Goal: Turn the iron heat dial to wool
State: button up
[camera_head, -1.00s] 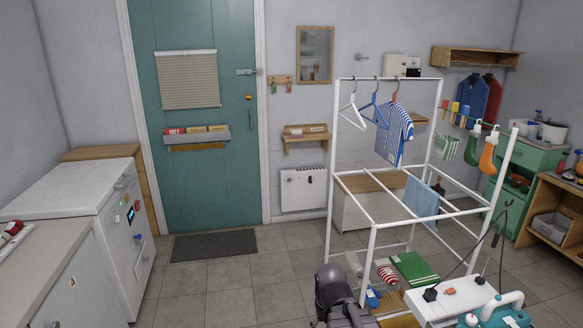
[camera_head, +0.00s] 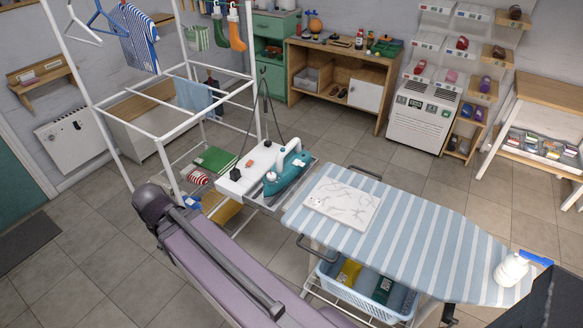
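The iron (camera_head: 286,172) is teal with a white handle. It sits on a white rest (camera_head: 235,184) at the left end of the ironing board (camera_head: 400,235). A small pale round part (camera_head: 271,177) shows at the iron's near left end; I cannot tell whether it is the heat dial. No dial markings can be read. My purple and grey arm crosses the lower left, in front of the iron's rest. My gripper's fingers are not seen.
A white patterned slab (camera_head: 343,202) lies on the board's left part. A white spray bottle (camera_head: 511,269) stands at its right end. A blue basket (camera_head: 362,293) is below. The white drying rack (camera_head: 160,125) stands close left of the iron. Floor behind the board is clear.

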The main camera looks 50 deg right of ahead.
aim_at(271, 176)
jog(key=z, duration=1.3)
jog(key=k, duration=0.9)
jog(key=i, duration=0.8)
